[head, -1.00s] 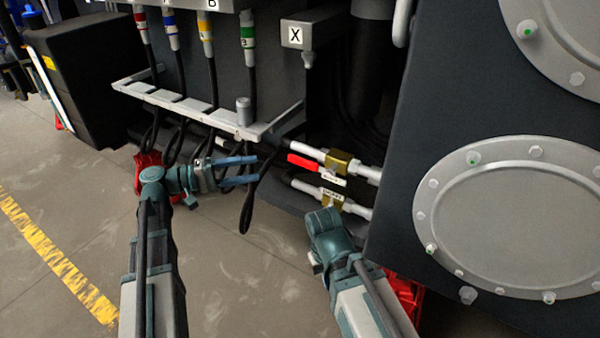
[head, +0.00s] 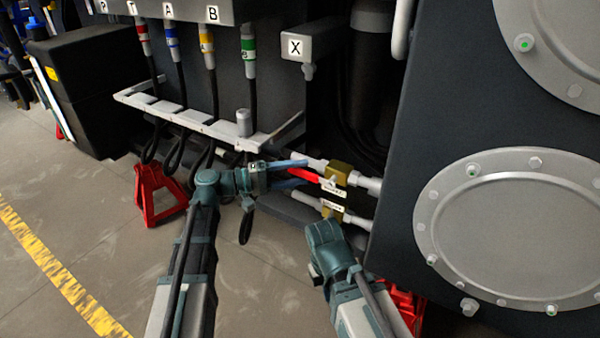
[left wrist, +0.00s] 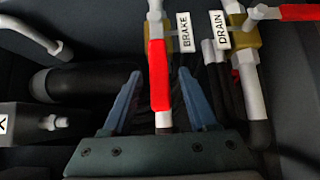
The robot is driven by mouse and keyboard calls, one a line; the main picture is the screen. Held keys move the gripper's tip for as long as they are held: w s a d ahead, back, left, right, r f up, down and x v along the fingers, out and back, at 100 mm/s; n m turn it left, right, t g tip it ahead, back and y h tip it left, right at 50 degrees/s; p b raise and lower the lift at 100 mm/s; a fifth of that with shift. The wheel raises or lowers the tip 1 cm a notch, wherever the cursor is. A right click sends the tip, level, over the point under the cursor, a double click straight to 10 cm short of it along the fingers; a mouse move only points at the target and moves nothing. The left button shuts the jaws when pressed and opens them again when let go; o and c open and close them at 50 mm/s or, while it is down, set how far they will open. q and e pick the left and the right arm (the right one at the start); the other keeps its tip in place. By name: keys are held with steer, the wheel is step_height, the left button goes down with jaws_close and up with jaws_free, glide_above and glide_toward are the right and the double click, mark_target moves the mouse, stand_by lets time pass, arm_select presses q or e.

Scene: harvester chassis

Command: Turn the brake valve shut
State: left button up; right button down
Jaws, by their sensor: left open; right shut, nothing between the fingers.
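The brake valve has a brass body (head: 340,172) and a red lever (head: 305,174), on a white pipe low on the chassis. In the left wrist view the red lever (left wrist: 158,75) lies in line with its pipe, beside the "BRAKE" label (left wrist: 186,32). My left gripper (head: 306,172) is open. Its blue fingers (left wrist: 160,95) stand on either side of the lever, with a gap on each side. My right gripper (head: 318,262) is low in front of the valves, shut and empty; its fingertips are mostly hidden.
The drain valve (head: 332,210) sits just below the brake valve; its label (left wrist: 222,28) and red lever (left wrist: 300,12) show in the wrist view. Hoses hang behind a grey rail (head: 190,122). A dark panel with a round cover (head: 520,220) stands right. Red stand (head: 158,195) on floor.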

arm_select(q)
steer(key=shift+w+d, duration=0.1)
steer(key=shift+d, duration=0.3)
jaws_close()
stand_by(1.3)
